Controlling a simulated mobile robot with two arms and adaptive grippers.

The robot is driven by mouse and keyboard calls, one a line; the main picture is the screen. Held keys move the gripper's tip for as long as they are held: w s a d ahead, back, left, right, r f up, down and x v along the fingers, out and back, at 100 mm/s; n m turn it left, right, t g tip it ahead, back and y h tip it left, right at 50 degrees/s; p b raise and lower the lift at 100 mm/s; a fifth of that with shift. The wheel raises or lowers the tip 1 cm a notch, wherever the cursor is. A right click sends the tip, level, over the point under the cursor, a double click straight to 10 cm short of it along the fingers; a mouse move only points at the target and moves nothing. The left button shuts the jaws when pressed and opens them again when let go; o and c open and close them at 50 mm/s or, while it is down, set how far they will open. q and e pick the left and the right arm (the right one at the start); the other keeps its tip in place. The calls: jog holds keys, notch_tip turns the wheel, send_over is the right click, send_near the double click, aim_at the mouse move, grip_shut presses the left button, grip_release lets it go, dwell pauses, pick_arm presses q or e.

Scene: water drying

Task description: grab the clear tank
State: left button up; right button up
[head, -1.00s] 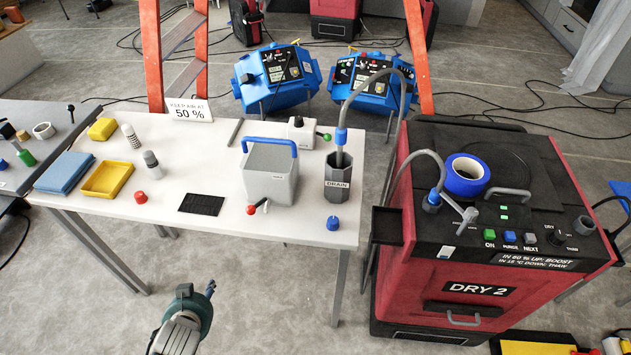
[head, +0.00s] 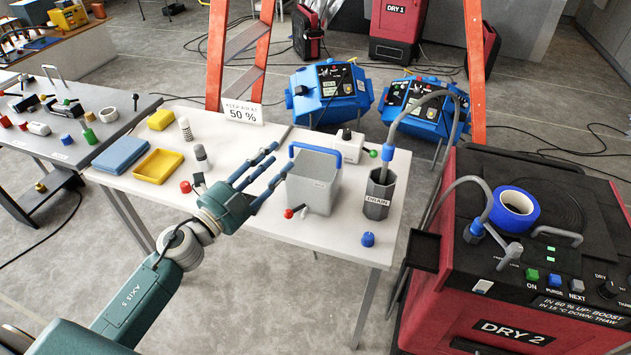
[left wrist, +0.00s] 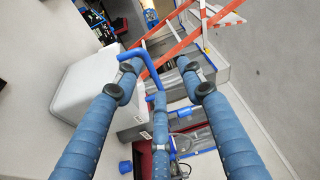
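The tank (head: 318,185) is a pale grey box with a blue bar handle (head: 316,149); it stands upright on the white table. My left gripper (head: 277,164) reaches in from the left with its three blue-grey fingers spread. Its fingertips are close to the tank's left side and handle; I cannot tell whether they touch. In the left wrist view the fingers (left wrist: 160,78) are apart with nothing clearly held. There a pale box with a blue bar, probably the tank (left wrist: 88,85), lies beside the left finger. My right gripper is not in view.
A grey DRAIN canister (head: 378,197) with a hose stands right of the tank. A red-tipped lever (head: 289,213) and blue knob (head: 367,239) are in front. A white valve box (head: 348,143) is behind. The red DRY 2 machine (head: 500,325) stands right of the table.

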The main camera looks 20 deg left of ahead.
aim_at(315, 148)
pick_arm(q)
jog(key=w+d+m+g+h, duration=0.1)
jog(key=w+d+m, duration=0.1)
jog(key=w+d+f+m+g+h+p, duration=0.1)
jog(key=w+d+m+h, duration=0.1)
jog(key=shift+d+f+m+g, duration=0.2)
jog(key=shift+m+g, duration=0.1)
jog(key=shift+m, duration=0.1)
jog(key=shift+f+p+x, duration=0.15)
jog(key=shift+p+x, duration=0.15)
jog(key=shift+x, duration=1.2)
jog(key=shift+f+p+x, duration=0.2)
jog(key=shift+p+x, duration=0.05)
jog(key=shift+x, duration=1.3)
jog(key=shift+a, duration=0.25)
jog(key=shift+c, duration=0.7)
grip_shut()
jog(key=shift+w+r, duration=0.1)
jog(key=shift+r, duration=0.3)
jog(key=shift+f, duration=0.1)
